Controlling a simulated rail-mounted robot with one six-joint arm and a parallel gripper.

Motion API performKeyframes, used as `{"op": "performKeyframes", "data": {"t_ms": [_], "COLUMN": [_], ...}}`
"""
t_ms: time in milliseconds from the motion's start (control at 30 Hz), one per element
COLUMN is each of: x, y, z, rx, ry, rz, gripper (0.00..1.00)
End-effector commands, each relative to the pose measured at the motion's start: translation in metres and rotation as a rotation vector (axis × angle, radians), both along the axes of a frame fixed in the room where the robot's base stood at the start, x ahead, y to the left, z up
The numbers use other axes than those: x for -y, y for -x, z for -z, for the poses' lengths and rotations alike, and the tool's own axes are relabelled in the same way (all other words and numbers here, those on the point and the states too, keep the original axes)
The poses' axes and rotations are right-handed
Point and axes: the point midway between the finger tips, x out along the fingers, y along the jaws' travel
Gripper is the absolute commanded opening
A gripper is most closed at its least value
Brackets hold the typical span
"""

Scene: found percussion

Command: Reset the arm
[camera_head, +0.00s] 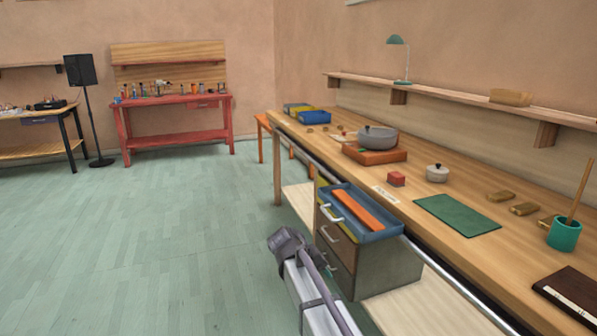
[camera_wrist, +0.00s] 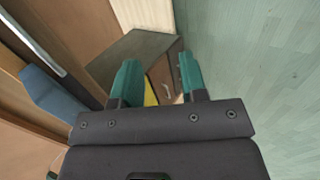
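My arm (camera_head: 305,265) is folded low in front of the drawer cabinet (camera_head: 385,270), beside the workbench. In the wrist view my gripper (camera_wrist: 157,68) shows two teal fingers set well apart with nothing held between them. In the head view the gripper is mostly hidden; a small teal bit shows near the lower drawers.
A blue tray (camera_head: 385,237) with an orange bar (camera_head: 357,208) sits on the cabinet, near the bench edge. The floor (camera_head: 170,230) at left is clear.

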Motion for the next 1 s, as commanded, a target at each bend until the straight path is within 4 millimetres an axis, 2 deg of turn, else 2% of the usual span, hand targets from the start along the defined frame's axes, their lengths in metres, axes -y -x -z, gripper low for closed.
{"op": "performKeyframes", "data": {"t_ms": [33, 100, 200, 300, 367, 400, 433, 800, 900, 1000], "x": [0.024, 0.041, 0.059, 0.078, 0.099, 0.119, 0.113, 0.111, 0.111, 0.111], "y": [0.055, 0.106, 0.170, 0.226, 0.249, 0.242, 0.239, 0.236, 0.236, 0.236], "z": [0.011, 0.022, 0.030, 0.032, 0.032, 0.030, 0.000, -0.143, -0.164, -0.166], "rx": [-0.032, -0.069, -0.100, -0.104, -0.091, -0.075, -0.080, -0.082, -0.082, -0.082], "ry": [-0.113, -0.272, -0.461, -0.599, -0.625, -0.625, -0.624, -0.619, -0.618, -0.618], "rz": [0.034, 0.080, 0.148, 0.222, 0.278, 0.323, 0.309, 0.303, 0.302, 0.302], "gripper": [0.39, 0.39, 0.39, 0.39, 0.39, 0.39, 0.39, 0.39, 0.39, 0.39]}}
